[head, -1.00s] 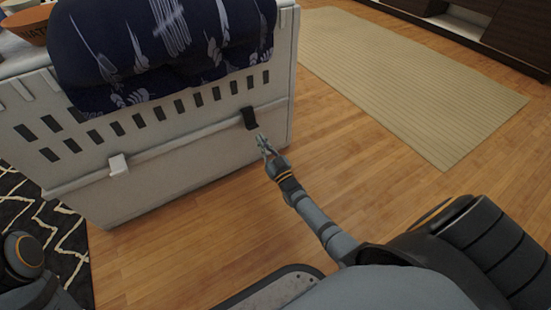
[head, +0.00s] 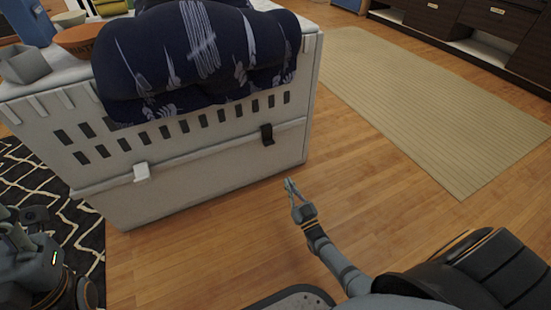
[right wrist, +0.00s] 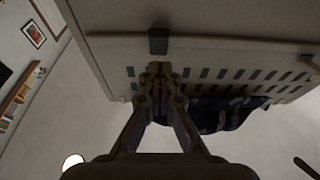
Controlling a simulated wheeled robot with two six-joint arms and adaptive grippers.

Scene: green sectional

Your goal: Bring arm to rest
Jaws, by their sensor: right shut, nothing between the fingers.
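My right gripper (head: 291,187) is shut and empty. In the head view it shows over the wood floor, in front of the lower right part of a white slotted pet carrier (head: 200,172). In the right wrist view its fingers (right wrist: 160,85) meet at the tips, with the carrier (right wrist: 215,55) behind them. The carrier has a dark latch (head: 267,134) and a white latch (head: 141,172).
A dark blue patterned cushion (head: 200,50), a brown bowl (head: 80,42) and a grey box (head: 24,64) are on the carrier. A beige rug (head: 430,110) lies to the right, a black patterned rug (head: 62,205) at left. Wood floor between is clear.

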